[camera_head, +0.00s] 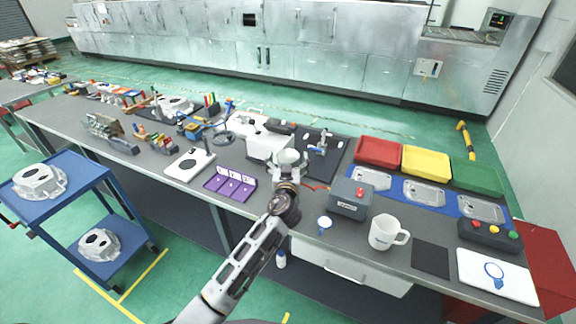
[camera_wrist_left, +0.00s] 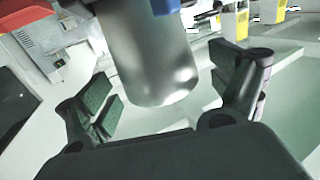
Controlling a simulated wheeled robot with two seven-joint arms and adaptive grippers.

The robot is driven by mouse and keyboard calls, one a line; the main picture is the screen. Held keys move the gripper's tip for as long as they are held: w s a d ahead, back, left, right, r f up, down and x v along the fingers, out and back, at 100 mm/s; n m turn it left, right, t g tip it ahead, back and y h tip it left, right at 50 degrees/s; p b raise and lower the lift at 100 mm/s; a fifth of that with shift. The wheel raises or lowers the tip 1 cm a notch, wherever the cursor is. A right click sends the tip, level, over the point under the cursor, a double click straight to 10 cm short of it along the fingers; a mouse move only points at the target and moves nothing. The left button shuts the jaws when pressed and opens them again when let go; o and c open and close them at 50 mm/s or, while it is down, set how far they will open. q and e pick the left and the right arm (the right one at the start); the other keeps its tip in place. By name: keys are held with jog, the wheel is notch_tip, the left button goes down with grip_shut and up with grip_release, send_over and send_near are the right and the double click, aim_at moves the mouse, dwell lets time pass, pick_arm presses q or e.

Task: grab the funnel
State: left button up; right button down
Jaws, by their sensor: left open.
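My left gripper (camera_head: 288,166) is open over the middle of the workbench in the head view. A grey metallic round piece (camera_head: 290,155), which looks like the funnel, shows at its fingertips. In the left wrist view a smooth metallic cylinder-like body (camera_wrist_left: 150,60), likely the same piece, hangs between the two spread fingers of my gripper (camera_wrist_left: 170,92). There are gaps to the finger pads on both sides, and its top is cut off by the frame. My right gripper is not in view.
A white box (camera_head: 264,146) stands close behind the gripper. A grey box with a red button (camera_head: 350,199) is to the right, a white mug (camera_head: 388,232) beyond it. A purple tray (camera_head: 230,184) lies left. Red, yellow and green bins (camera_head: 425,160) stand at the back right.

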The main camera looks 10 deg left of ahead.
pick_arm(q)
jog(key=shift+w+a, duration=0.1)
jog(key=shift+w, duration=0.6)
jog(key=c, duration=1.2)
